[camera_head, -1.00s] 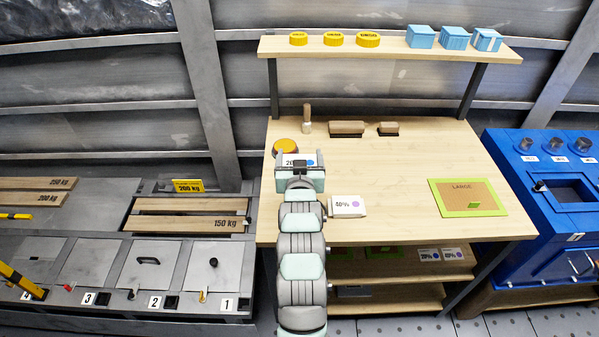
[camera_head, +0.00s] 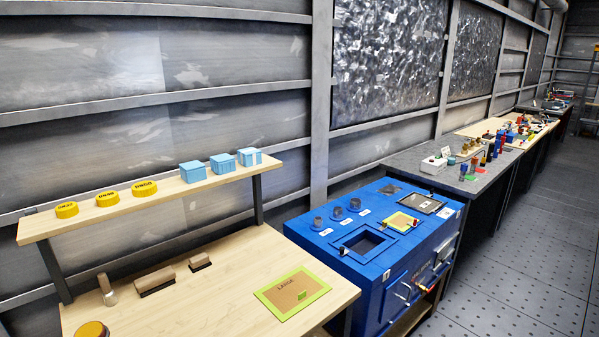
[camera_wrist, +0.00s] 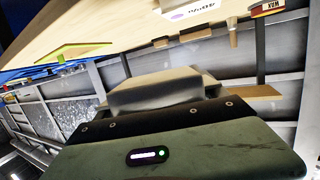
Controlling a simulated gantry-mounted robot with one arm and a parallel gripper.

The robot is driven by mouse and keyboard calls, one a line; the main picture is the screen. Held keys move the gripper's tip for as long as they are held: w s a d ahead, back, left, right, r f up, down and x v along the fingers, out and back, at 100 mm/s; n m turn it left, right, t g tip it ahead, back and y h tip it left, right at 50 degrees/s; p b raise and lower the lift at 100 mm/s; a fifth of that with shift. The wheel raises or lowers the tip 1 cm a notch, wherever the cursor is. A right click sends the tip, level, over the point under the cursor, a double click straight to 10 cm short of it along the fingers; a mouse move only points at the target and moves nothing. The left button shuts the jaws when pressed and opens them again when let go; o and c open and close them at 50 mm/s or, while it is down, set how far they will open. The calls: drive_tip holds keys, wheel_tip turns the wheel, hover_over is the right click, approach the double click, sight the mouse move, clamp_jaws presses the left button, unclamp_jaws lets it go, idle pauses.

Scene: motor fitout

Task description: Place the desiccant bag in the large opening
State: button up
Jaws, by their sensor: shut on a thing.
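My gripper (camera_wrist: 160,110) shows only in the wrist view, shut on a pale grey-white packet, the desiccant bag (camera_wrist: 155,91). The bag's label is turned out of sight and the fingertips are mostly hidden. A dark rectangular opening (camera_head: 366,243) is in the top of the blue machine to the right of the bench. The held bag is apart from both.
A second white bag with a purple dot (camera_wrist: 187,9) lies on the bench. A shelf (camera_head: 150,205) above the bench carries yellow tins and blue boxes. The blue machine (camera_head: 330,265) also has small round ports. Bench wood around the panel is clear.

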drive_tip(key=s+d+f+m+h, duration=0.2)
drive_tip(key=d+f, duration=0.1)
drive_tip(key=d, duration=0.5)
drive_tip(key=s+d+f+m+t+h, duration=0.1)
drive_tip(key=s+d+f+h, duration=0.1)
drive_tip(key=d, duration=0.5)
drive_tip(key=s+d+f+m+h, duration=0.2)
drive_tip(key=d+f, duration=0.1)
drive_tip(key=d, duration=0.5)
drive_tip(key=s+r+p, duration=0.3)
drive_tip(key=r+p, duration=0.8)
drive_tip(key=p, duration=0.1)
drive_tip(key=s+r+p, duration=0.3)
drive_tip(key=r+p, duration=0.8)
drive_tip(key=p, duration=0.2)
drive_tip(key=s+r+p, duration=0.3)
drive_tip(key=r+p, duration=0.9)
drive_tip(key=shift+s+a+n, duration=0.2)
drive_tip(key=shift+a+n, duration=0.1)
drive_tip(key=shift+a, duration=0.15)
drive_tip(key=shift+f, duration=0.15)
